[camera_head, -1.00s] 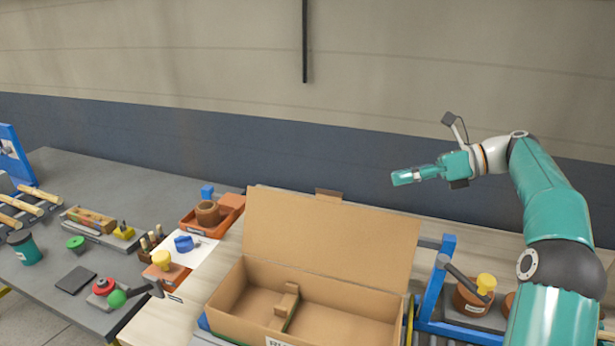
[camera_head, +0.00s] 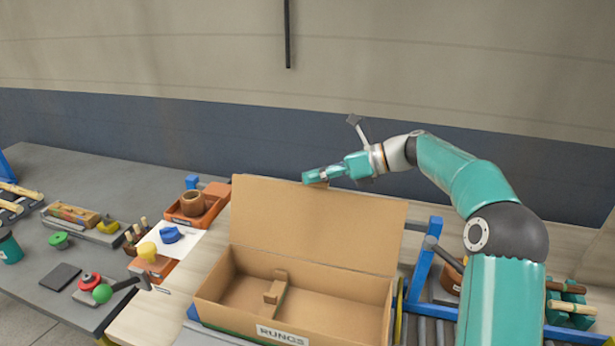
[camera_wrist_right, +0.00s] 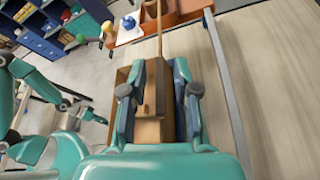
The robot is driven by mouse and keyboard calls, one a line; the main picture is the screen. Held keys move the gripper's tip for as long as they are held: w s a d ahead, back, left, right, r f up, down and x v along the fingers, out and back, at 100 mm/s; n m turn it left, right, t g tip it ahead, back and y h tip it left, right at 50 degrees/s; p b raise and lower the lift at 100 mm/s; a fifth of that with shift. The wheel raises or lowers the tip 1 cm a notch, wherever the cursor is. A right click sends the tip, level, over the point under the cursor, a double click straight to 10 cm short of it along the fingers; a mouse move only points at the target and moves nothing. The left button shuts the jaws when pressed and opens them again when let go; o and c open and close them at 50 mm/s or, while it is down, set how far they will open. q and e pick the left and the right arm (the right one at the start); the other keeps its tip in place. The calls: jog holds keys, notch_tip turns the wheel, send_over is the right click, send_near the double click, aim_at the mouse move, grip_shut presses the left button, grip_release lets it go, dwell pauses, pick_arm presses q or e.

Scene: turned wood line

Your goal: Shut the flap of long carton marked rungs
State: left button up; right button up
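The long carton (camera_head: 300,300), marked RUNGS on its front, stands open at the table's front. Its brown cardboard flap (camera_head: 315,225) stands up from the back edge, leaning slightly back. A small cardboard divider (camera_head: 276,288) shows inside; I see no rungs in it. My right gripper (camera_head: 314,176) is at the flap's top edge, left of its middle, fingers pointing left.
An orange tray with a brown pot (camera_head: 193,203) and a yellow-topped orange block (camera_head: 150,262) stand left of the carton. A blue frame (camera_head: 425,265) stands close on its right. The grey table (camera_head: 110,180) holds several tools. Space above the carton is clear.

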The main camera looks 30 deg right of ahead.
jog(key=shift+x, duration=0.75)
grip_shut()
jog(key=shift+a, duration=0.25)
